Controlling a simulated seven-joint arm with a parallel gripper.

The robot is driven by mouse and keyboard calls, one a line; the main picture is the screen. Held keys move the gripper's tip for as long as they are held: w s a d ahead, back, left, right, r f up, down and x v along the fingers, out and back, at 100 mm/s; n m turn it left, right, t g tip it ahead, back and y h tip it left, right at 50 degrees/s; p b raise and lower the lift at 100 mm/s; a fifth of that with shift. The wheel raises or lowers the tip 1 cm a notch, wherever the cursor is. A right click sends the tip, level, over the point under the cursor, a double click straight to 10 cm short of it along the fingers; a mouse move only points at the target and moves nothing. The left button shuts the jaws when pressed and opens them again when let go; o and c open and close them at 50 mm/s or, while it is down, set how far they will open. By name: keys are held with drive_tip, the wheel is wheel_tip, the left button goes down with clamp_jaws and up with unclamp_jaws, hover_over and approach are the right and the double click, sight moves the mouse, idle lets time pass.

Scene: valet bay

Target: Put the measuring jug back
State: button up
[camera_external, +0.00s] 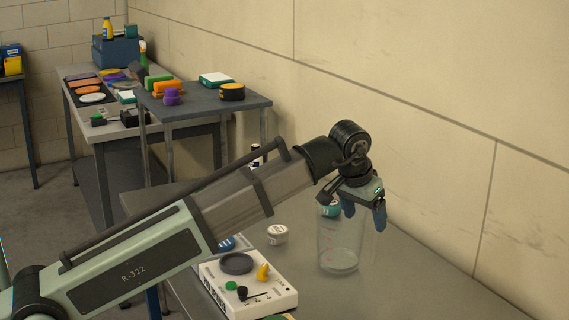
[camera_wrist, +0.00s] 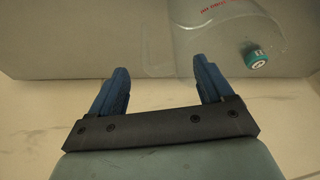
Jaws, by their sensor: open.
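The measuring jug (camera_external: 338,248) is clear with red markings and stands upright on the grey table. In the wrist view the jug (camera_wrist: 208,38) lies at the top, mostly right of centre, with part cut off by the frame edge. My gripper (camera_external: 365,216) is open and empty, pointing down near the jug's rim at its upper right. I cannot tell whether a finger touches the jug. No marked place for the jug is clear.
A white-lidded jar (camera_external: 277,234), a blue-lidded item (camera_external: 226,243) and a white device with a dark round plate (camera_external: 285,297) stand to the left. The grey table (camera_external: 430,285) is bare at right, beside the wall.

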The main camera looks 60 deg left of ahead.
drive_tip(key=v, duration=0.7)
drive_tip(key=shift+r, duration=0.2)
drive_tip(key=shift+s, duration=0.1)
